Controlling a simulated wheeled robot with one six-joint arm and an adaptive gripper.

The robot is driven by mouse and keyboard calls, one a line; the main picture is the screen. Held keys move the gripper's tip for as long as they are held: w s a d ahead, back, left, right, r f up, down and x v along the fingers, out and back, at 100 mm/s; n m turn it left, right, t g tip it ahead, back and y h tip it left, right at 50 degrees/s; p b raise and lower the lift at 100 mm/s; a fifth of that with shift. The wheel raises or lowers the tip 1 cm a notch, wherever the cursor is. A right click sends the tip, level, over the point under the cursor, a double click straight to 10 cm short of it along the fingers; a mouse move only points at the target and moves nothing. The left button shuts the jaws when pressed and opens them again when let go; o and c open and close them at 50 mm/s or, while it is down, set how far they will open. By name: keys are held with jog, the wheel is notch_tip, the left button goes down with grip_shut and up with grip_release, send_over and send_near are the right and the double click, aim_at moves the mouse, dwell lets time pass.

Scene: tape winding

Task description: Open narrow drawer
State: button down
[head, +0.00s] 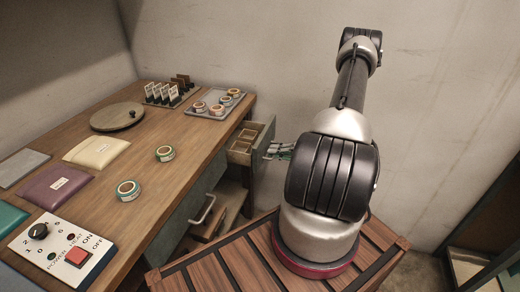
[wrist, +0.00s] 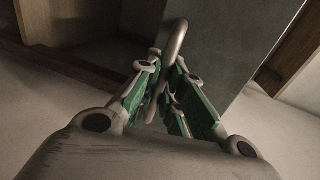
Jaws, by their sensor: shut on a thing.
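The narrow drawer (head: 265,138) is pulled out from the desk's right end in the head view, and its wooden compartments show from above. Its grey-green front panel (wrist: 228,40) fills the upper middle of the wrist view. A curved metal handle (wrist: 176,42) stands out from that panel. My gripper (head: 280,150) is at the drawer front in the head view. In the wrist view my gripper (wrist: 172,98) has its green-padded fingers on either side of the handle, shut on it. The exact contact is partly hidden by the fingers.
A wider drawer front with a bar handle (head: 203,210) sits nearer on the desk's side. An open shelf space (head: 230,195) is below the narrow drawer. The desk top (head: 180,120) holds tape rolls, a tray (head: 216,103), a round board (head: 117,116) and a control box (head: 63,248).

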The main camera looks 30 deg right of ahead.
jog(key=f+v, duration=0.1)
jog(key=v, duration=0.7)
jog(key=shift+s+f, duration=0.2)
jog(key=shift+f, duration=0.15)
jog(key=shift+d, duration=0.1)
jog(key=c, duration=1.5)
grip_release()
jog(key=v, duration=1.2)
jog(key=shift+f, duration=0.1)
